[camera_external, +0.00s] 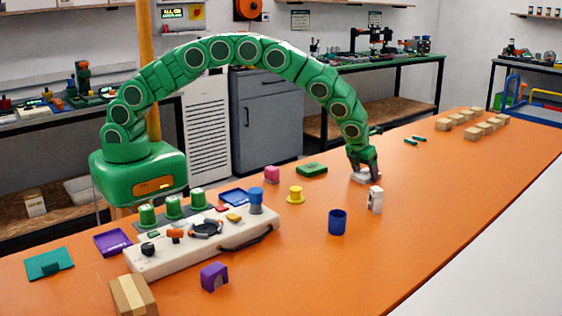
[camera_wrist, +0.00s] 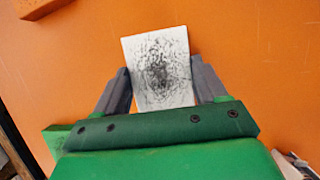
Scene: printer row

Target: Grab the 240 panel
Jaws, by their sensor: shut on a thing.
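A white rectangular panel (camera_wrist: 158,68) with a dark speckled patch sits between the two grey fingers of my gripper (camera_wrist: 162,82) in the wrist view. The fingers press on its left and right edges. I can read no number on it. In the external view my gripper (camera_external: 364,162) points down at the table, right of centre. The white panel (camera_external: 366,177) shows as a pale flat piece at its tips, at or just above the orange top; I cannot tell if it touches.
A small white upright block (camera_external: 375,201) stands close in front of my gripper. A blue cup (camera_external: 337,222), a yellow spool (camera_external: 295,194) and a green block (camera_external: 312,169) are to the left. Several wooden blocks (camera_external: 473,133) stand at the far right. The front right tabletop is clear.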

